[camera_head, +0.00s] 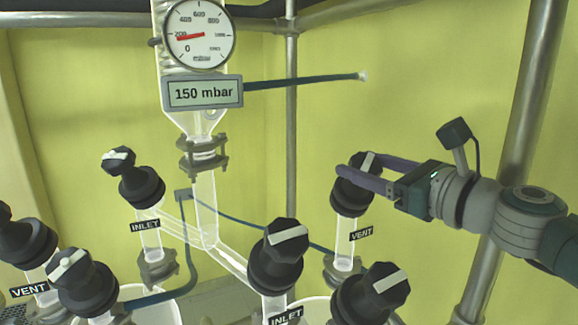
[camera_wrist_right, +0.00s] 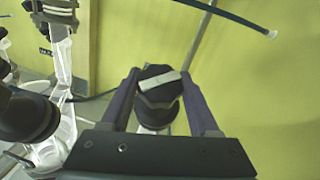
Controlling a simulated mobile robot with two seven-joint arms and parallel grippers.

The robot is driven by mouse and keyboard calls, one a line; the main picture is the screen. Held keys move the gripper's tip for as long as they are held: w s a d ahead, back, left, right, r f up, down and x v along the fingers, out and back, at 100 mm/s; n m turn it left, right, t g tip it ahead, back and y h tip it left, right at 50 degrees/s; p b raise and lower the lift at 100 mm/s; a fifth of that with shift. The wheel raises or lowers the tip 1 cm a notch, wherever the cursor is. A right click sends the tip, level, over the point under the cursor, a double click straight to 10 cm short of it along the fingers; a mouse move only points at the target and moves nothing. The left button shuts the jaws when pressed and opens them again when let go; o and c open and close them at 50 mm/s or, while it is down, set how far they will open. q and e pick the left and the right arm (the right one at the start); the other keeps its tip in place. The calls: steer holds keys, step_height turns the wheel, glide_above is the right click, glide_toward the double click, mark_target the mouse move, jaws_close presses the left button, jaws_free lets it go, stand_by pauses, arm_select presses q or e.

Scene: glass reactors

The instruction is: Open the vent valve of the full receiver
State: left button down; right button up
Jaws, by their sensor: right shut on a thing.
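My right gripper (camera_head: 352,178) comes in from the right and is shut on the black knob of the right rear vent valve (camera_head: 346,200). In the right wrist view, the fingers (camera_wrist_right: 160,88) flank this vent knob (camera_wrist_right: 160,84), and its white stripe runs across between them, slightly tilted. A "VENT" label (camera_head: 361,233) hangs beside its glass stem. Another vent valve (camera_head: 27,243), also labelled, stands at the left edge. The receivers show only as pale rims at the bottom, so their fill level cannot be told. My left gripper is not in view.
Two valves labelled "INLET" stand near, one at centre left (camera_head: 140,187) and one at front centre (camera_head: 277,257). More black knobs stand at front left (camera_head: 82,283) and front right (camera_head: 372,295). A gauge (camera_head: 199,34) and a "150 mbar" display (camera_head: 203,93) are above. A metal post (camera_head: 520,130) stands behind my right arm.

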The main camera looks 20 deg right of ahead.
stand_by(0.3)
steer(key=o, duration=1.4)
steer(key=shift+b+v, duration=0.75)
steer(key=shift+v, duration=4.2)
